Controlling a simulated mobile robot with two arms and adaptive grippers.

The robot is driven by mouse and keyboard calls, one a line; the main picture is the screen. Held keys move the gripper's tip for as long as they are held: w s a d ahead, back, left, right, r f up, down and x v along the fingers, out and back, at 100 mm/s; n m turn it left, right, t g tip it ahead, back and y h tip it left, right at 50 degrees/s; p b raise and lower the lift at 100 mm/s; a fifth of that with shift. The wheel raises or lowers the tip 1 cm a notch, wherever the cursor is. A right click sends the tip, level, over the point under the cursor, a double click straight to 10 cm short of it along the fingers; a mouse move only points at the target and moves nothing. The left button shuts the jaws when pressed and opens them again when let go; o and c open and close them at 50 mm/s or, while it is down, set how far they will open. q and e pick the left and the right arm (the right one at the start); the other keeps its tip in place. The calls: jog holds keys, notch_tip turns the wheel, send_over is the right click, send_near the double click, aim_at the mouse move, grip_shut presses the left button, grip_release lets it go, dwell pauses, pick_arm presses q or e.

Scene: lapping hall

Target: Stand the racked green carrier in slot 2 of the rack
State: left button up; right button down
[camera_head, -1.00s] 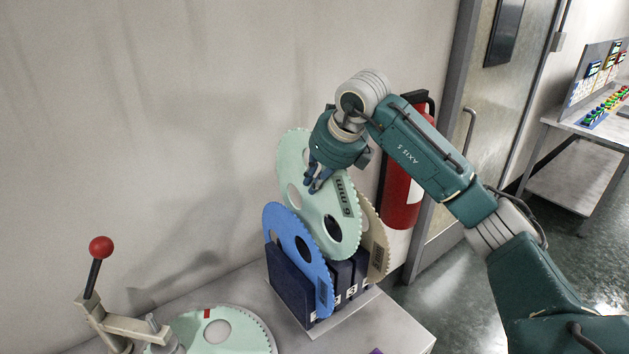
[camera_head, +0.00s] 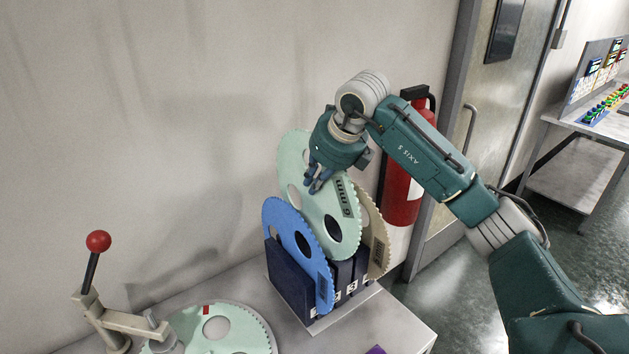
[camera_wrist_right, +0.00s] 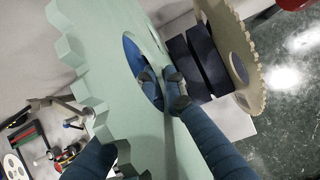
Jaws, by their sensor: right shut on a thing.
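The green carrier (camera_head: 310,215), a toothed disc marked "6 mm", stands steeply tilted above the dark blue rack (camera_head: 284,280). My right gripper (camera_head: 318,187) is shut on it at its upper part. In the right wrist view the green carrier (camera_wrist_right: 105,62) fills the left and middle, with finger parts (camera_wrist_right: 172,92) at one of its holes. A blue carrier (camera_head: 283,228) stands in the rack in front and a beige carrier (camera_head: 378,240) behind. The green carrier's lower edge is partly hidden behind the blue one, so I cannot tell how deep it sits. My left gripper is out of view.
A second green carrier (camera_head: 250,325) with a red mark lies flat on the table (camera_head: 395,325). A lever with a red ball (camera_head: 98,241) stands at the left. A red fire extinguisher (camera_head: 404,190) hangs on the wall behind my right arm.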

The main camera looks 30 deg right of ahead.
aim_at(315, 233)
jog(key=shift+f+b, duration=6)
jog(key=shift+f, duration=1.95)
jog(key=c, duration=1.8)
grip_release()
jog(key=shift+o, duration=0.2)
jog(key=shift+s+f, duration=0.1)
jog(key=shift+f, duration=0.05)
jog(key=shift+s+r, duration=0.1)
jog(key=shift+r, duration=0.3)
jog(key=v, duration=1.1)
jog(key=shift+r, duration=0.25)
